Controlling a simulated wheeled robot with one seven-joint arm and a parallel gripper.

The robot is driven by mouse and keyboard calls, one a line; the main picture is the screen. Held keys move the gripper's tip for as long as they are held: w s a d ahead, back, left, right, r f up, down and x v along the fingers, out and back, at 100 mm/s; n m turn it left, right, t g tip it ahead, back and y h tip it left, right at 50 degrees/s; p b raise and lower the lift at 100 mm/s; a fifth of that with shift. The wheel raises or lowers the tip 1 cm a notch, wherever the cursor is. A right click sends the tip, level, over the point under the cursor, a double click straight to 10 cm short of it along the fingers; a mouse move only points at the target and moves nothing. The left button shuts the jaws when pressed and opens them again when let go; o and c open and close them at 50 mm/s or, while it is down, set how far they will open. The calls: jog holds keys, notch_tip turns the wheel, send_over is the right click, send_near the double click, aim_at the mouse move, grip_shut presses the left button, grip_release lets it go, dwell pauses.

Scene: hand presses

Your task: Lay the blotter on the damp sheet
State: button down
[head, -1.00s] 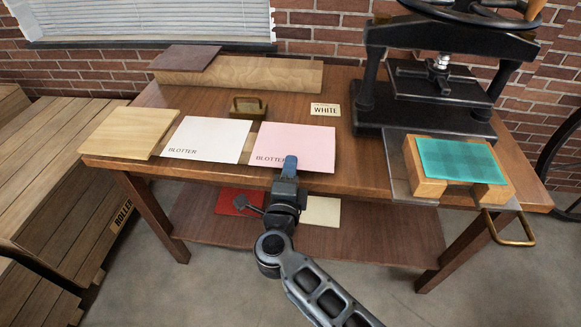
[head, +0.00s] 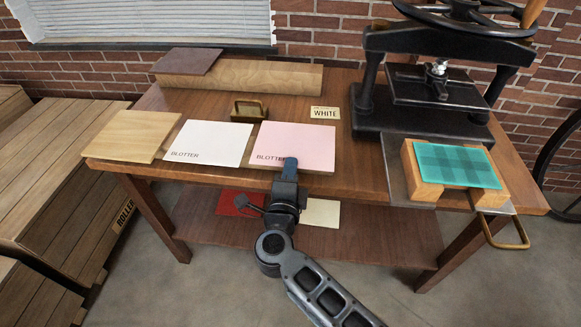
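A white blotter (head: 210,143) and a pink blotter (head: 295,142), both lettered BLOTTER, lie side by side at the table's front edge. A card reading WHITE (head: 325,113) is on the table behind the pink one.
The black press (head: 425,125) stands on the right, with a metal plate and brass handle (head: 507,232) in front. A wooden board (head: 127,136) lies left of the blotters. Red and cream sheets are on the lower shelf.

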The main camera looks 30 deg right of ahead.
jog(key=shift+r, duration=0.65)
jog(key=shift+p, duration=0.3)
jog(key=r+p+v, duration=0.3)
jog(key=p+v, duration=0.2)
jog(key=v, duration=1.7)
jog(key=shift+w, duration=0.1)
dwell(0.7)
